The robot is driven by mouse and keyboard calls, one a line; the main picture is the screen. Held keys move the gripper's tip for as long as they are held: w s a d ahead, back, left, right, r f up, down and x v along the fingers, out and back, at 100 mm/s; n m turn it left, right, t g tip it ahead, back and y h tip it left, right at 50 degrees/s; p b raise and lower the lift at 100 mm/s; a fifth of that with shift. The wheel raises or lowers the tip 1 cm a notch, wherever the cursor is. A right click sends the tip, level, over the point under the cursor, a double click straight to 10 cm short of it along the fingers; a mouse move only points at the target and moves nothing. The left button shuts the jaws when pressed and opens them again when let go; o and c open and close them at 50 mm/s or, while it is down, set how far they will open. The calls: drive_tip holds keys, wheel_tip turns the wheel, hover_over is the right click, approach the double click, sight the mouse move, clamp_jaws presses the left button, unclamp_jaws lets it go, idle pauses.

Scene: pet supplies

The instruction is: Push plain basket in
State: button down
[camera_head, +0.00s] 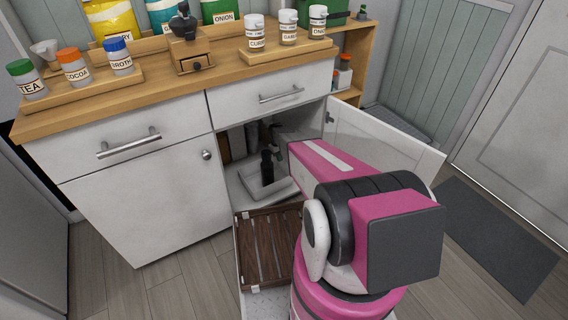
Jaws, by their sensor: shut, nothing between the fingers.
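A pull-out basket (239,268) with pale walls stands out of the open lower cabinet, with a dark brown slatted wooden piece (268,246) in it. A white shallow tray (284,191) sits behind it at the cabinet opening, with a dark upright object in it. I cannot tell for sure which of the two is the plain basket. My pink arm reaches over the basket into the cabinet. My gripper (276,133) seems to be the dark shape at the arm's far end, shut and empty. Its fingertips are hard to make out, and contact cannot be told.
The cabinet door (385,140) stands open on the right. Labelled jars and a grinder (184,25) stand on the wooden counter (160,85). A dark mat (500,240) lies on the floor at right.

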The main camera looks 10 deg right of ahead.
drive_tip(key=s+d, duration=0.1)
drive_tip(key=s, duration=0.2)
drive_tip(key=s+d, duration=0.2)
drive_tip(key=s, duration=0.2)
drive_tip(key=s+d, duration=0.1)
drive_tip(key=s, duration=0.3)
drive_tip(key=shift+s+d, duration=0.1)
drive_tip(key=shift+d, duration=0.1)
drive_tip(key=shift+w+f, duration=0.3)
drive_tip(key=shift+f, duration=0.55)
drive_tip(key=shift+w+a+f, duration=0.1)
drive_tip(key=shift+w+a, duration=0.05)
drive_tip(key=shift+w, duration=0.1)
drive_tip(key=w+a, duration=0.5)
drive_tip(key=w, duration=0.7)
drive_tip(key=shift+f, duration=0.15)
